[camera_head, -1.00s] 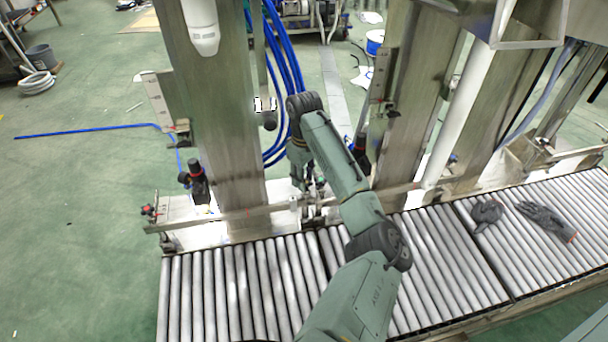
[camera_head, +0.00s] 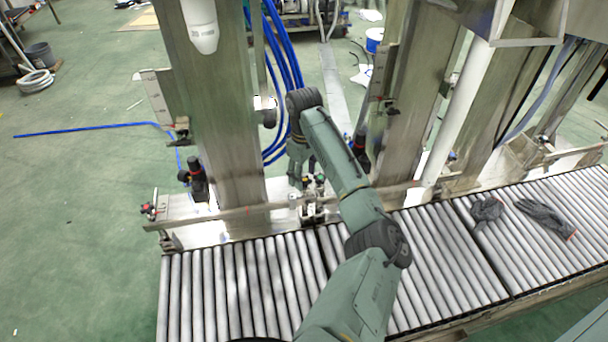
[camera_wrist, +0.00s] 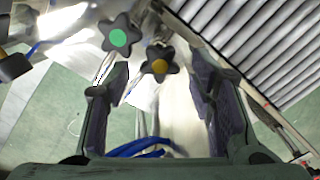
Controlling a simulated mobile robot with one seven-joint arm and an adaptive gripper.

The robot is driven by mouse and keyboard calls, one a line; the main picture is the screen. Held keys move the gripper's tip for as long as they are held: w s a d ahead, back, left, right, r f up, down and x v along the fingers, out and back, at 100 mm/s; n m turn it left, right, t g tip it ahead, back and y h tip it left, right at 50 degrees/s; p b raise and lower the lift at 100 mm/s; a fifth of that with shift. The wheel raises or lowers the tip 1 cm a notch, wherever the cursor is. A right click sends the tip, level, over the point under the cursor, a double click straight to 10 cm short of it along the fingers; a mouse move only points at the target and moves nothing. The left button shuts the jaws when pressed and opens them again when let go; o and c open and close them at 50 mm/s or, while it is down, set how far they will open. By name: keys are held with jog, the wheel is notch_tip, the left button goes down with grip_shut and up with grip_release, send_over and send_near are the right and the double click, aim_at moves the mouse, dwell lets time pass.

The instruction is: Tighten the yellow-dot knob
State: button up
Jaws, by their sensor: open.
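The yellow-dot knob (camera_wrist: 160,62) is a dark star-shaped knob with an orange-yellow disc, in the upper middle of the wrist view. A similar knob with a green dot (camera_wrist: 118,36) sits just up and left of it. My gripper (camera_wrist: 161,72) is open, its two dark fingers on either side of the yellow-dot knob in the picture. I cannot tell how far the knob lies beyond the fingertips; nothing is held. In the head view my gripper (camera_head: 303,172) points down by small fittings at the rail, where the knobs are too small to tell apart.
A roller conveyor (camera_head: 240,285) runs along the front, with dark gloves (camera_head: 545,216) on its right part. Steel columns (camera_head: 220,120) stand left and right of my gripper. Blue hoses (camera_head: 290,50) hang close behind my arm. A metal rail (camera_head: 240,212) runs behind the rollers.

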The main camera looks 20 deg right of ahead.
aim_at(304, 179)
notch_tip(304, 179, up, 12)
jog(key=shift+f, duration=0.25)
jog(key=shift+a, duration=0.1)
